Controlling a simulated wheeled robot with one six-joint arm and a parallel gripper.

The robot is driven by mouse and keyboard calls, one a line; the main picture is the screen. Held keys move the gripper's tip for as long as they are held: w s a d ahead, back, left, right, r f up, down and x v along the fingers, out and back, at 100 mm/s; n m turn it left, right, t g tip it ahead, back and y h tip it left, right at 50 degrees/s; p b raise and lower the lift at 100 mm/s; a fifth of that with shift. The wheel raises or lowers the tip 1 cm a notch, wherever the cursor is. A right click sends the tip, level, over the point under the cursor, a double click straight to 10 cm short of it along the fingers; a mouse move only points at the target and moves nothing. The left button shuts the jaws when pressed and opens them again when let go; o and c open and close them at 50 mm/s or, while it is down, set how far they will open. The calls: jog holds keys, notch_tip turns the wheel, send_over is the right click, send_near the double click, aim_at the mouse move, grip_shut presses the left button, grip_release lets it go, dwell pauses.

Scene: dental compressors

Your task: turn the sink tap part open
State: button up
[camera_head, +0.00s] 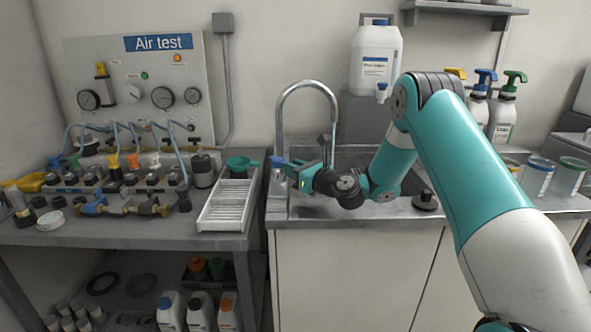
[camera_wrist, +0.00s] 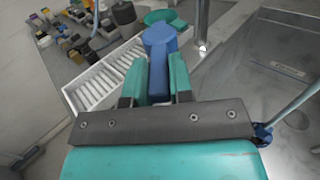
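The sink tap has a tall chrome gooseneck spout (camera_head: 280,120) at the sink's left back; its post (camera_wrist: 203,28) shows in the wrist view. A blue lever handle (camera_head: 277,162) with a rounded end sits at the tap's left side. In the wrist view the blue handle (camera_wrist: 160,40) points away from me, between my gripper's two teal fingers (camera_wrist: 160,78). The fingers lie close against both sides of the handle, with no clear gap. In the head view my gripper (camera_head: 290,167) reaches the handle from the right. The handle's base is hidden.
A white slotted tray (camera_head: 226,205) and a green funnel (camera_head: 241,162) stand just left of the tap. The steel sink (camera_head: 400,205) lies under my arm. A white jug (camera_head: 375,55) stands behind, and pump bottles (camera_head: 503,110) stand at the right.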

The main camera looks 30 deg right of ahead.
jog(key=o, duration=0.3)
jog(key=shift+o, duration=0.3)
jog(key=shift+s, duration=0.15)
jog(key=b+v, duration=0.1)
jog(key=v, duration=0.3)
jog(key=b+v, duration=0.1)
jog(key=v, duration=0.3)
jog(key=shift+s+d+f, duration=0.2)
jog(key=shift+s, duration=0.05)
jog(key=b+v, duration=0.7)
jog(key=b, duration=0.1)
jog(key=shift+b, duration=0.3)
jog(key=shift+b+v, duration=0.45)
jog(key=shift+v, duration=0.3)
jog(key=shift+a+r, duration=0.1)
jog(key=shift+r, duration=0.05)
jog(key=shift+a, duration=0.1)
